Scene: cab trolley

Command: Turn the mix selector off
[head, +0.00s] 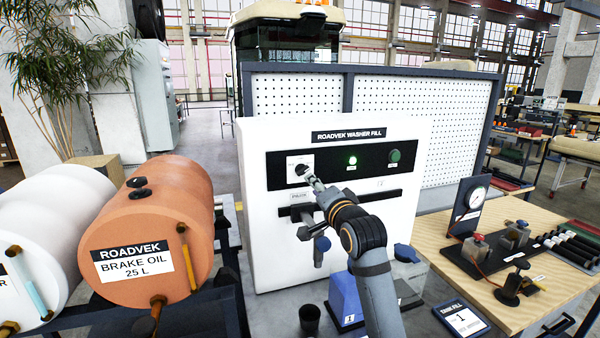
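The white ROADVEK WASHER FILL cabinet (290,255) stands in the middle. Its black panel carries a dark round selector knob (299,169) on a white plate at the left; the plate's markings are too small to read. My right gripper (312,180) is at the knob's lower right, reaching up from below. I cannot tell whether it touches the knob or whether its small fingers are open. My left gripper is not in view.
An orange brake oil drum (155,215) and a white drum (60,215) lie at the left. A tap (320,247), a blue container (345,300) and a dark cup (309,318) are below the panel. A wooden bench (540,225) with a gauge (478,197) stands right.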

